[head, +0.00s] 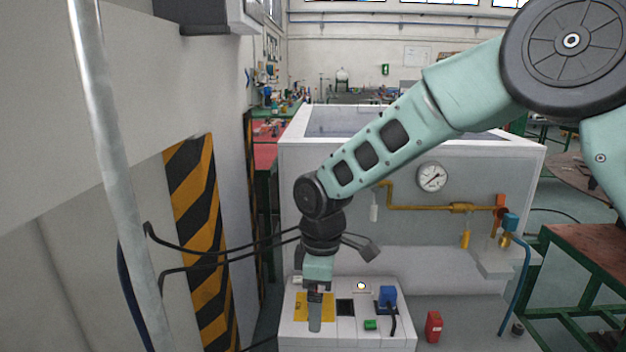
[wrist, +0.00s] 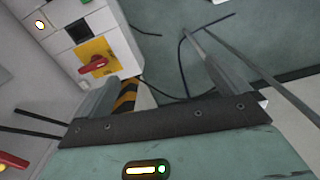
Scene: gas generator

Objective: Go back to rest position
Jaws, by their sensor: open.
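My gripper (head: 315,318) points down over the left part of the white control box in the head view. It covers part of a yellow switch plate (head: 300,307). In the wrist view my gripper (wrist: 152,60) has its fingers wide apart with nothing held between them. The yellow plate with its red rotary knob (wrist: 94,65) shows there just beyond the left finger, apart from it as far as I can tell. My arm reaches in from the upper right in the head view.
The control box (head: 340,341) carries a blue plug (head: 388,297), a green button (head: 370,325) and a lit lamp (head: 361,286). Behind stands a white cabinet with a gauge (head: 432,177) and yellow pipe (head: 420,208). A striped wall and a grey pole (head: 112,170) bound the left.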

